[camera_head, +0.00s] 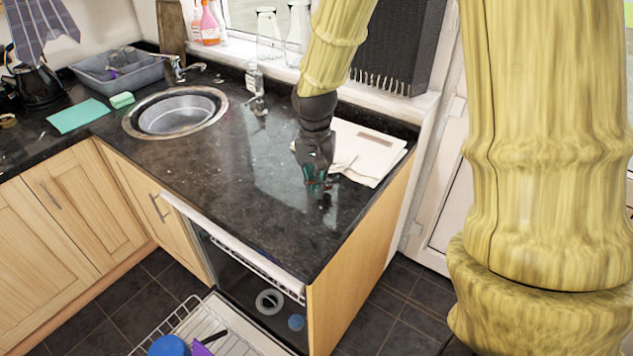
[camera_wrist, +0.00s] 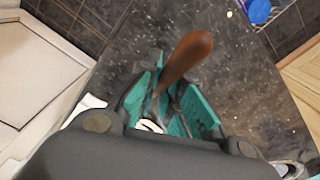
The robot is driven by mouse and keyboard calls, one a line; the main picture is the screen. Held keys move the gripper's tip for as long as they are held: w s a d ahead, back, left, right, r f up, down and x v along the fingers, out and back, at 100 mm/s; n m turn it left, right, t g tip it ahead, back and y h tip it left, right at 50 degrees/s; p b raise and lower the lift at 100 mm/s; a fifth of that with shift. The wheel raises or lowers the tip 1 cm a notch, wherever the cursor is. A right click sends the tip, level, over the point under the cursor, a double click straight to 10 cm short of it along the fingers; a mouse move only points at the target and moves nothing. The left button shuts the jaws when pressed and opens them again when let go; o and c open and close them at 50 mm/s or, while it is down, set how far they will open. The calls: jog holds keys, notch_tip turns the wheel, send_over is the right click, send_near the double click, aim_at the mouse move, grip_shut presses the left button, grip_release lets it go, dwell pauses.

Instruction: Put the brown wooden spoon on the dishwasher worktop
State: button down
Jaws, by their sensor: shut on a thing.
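The brown wooden spoon (camera_wrist: 188,55) shows in the wrist view between the teal pads of my gripper (camera_wrist: 174,98), which is shut on it. Its rounded brown end sticks out past the fingers over dark stone; its other end is hidden by the gripper. In the head view my gripper (camera_head: 316,188) points down over the dishwasher worktop (camera_head: 270,215), the dark speckled granite above the open dishwasher, near its right part. The spoon is too small to make out clearly there. I cannot tell whether it touches the granite.
A pale folded cloth or board (camera_head: 365,155) lies behind my gripper. A round sink (camera_head: 178,112) is at the left, with a teal mat (camera_head: 78,115) and a grey basin (camera_head: 120,72) beyond. The dishwasher rack (camera_head: 215,325) is pulled out below. The worktop's front part is clear.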

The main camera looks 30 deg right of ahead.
jog(key=shift+f, duration=0.3)
jog(key=shift+f, duration=0.15)
jog(key=c, duration=1.6)
grip_release()
jog(key=shift+o, duration=0.2)
notch_tip(320, 180, up, 12)
jog(key=b, duration=0.2)
jog(key=shift+a+r, duration=0.15)
jog(key=shift+r, duration=0.05)
